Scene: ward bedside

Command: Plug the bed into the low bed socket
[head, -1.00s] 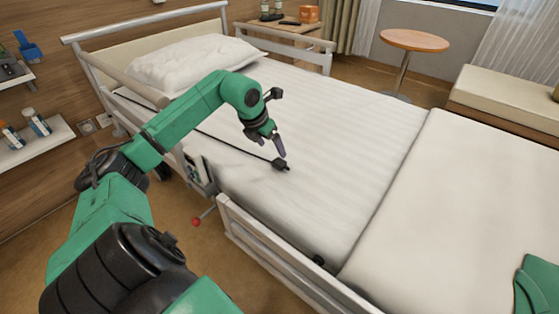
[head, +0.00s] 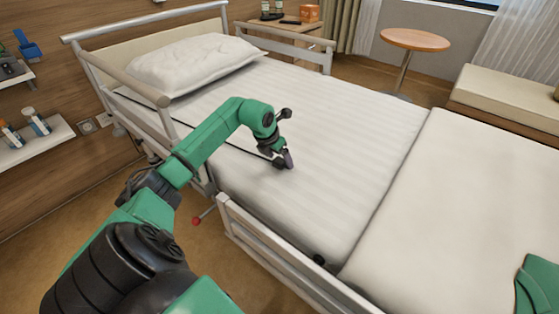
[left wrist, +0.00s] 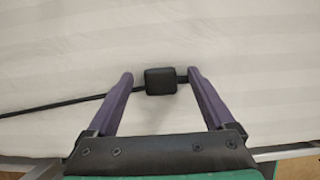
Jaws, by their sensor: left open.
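The black plug (head: 279,163) lies on the white mattress, near the bed's near-side edge, partly hidden by my gripper in the head view. Its black cord (head: 179,121) runs back toward the head of the bed. My left gripper (head: 288,161) is open, low over the mattress at the plug. In the left wrist view the plug (left wrist: 160,81) sits between the spread purple fingers (left wrist: 160,77), near their tips, with a gap on the left. A pale wall socket plate (head: 87,127) shows low on the wood wall, left of the bed. My right gripper is out of view.
A metal side rail (head: 285,262) edges the near side of the bed, and a raised head-end rail (head: 135,80) stands by the pillow (head: 195,65). Wall shelves (head: 35,143) with bottles are at left. Brown floor is open between wall and bed.

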